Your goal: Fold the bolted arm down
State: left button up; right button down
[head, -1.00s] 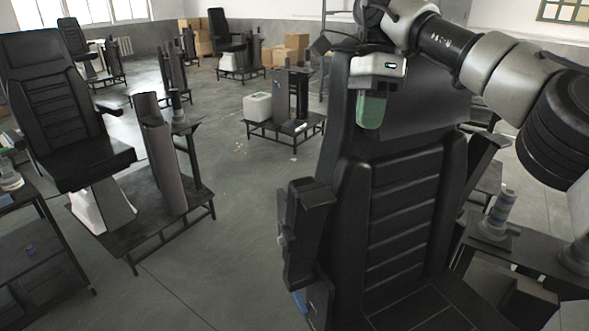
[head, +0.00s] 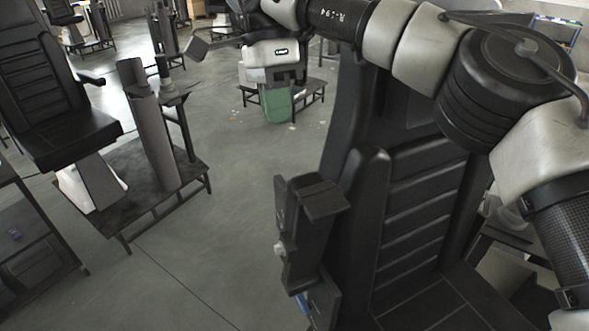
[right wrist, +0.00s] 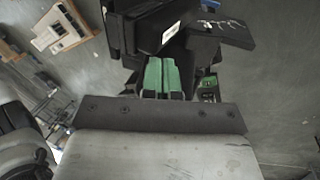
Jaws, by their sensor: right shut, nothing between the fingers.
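The bolted arm (head: 308,225) is a black padded armrest standing upright at the left side of the large black seat (head: 425,200). Its lower end meets the seat's side by a small blue part. My right gripper (head: 277,105) reaches over the backrest from the right and hangs in the air, up and left of the armrest's top. Its green fingers are shut and empty, apart from the armrest. In the right wrist view the green fingers (right wrist: 168,78) point at black parts; I cannot tell which of these is the armrest. My left gripper is out of view.
Another black chair (head: 60,100) and a dark stand with an upright column (head: 150,125) are at the left. Grey floor (head: 225,210) lies clear between them and the seat. A low table (head: 310,88) stands behind my right gripper.

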aim_at(297, 188)
jog(key=x, duration=0.6)
jog(key=shift+d, duration=0.1)
jog(key=s+p, duration=0.1)
jog(key=s+d+f+p, duration=0.1)
jog(key=shift+s+d+f, duration=0.2)
jog(key=shift+s, duration=0.1)
jog(key=shift+s+d, duration=0.1)
jog(key=shift+s, duration=0.25)
jog(key=shift+s+f, duration=0.15)
jog(key=shift+f, duration=0.15)
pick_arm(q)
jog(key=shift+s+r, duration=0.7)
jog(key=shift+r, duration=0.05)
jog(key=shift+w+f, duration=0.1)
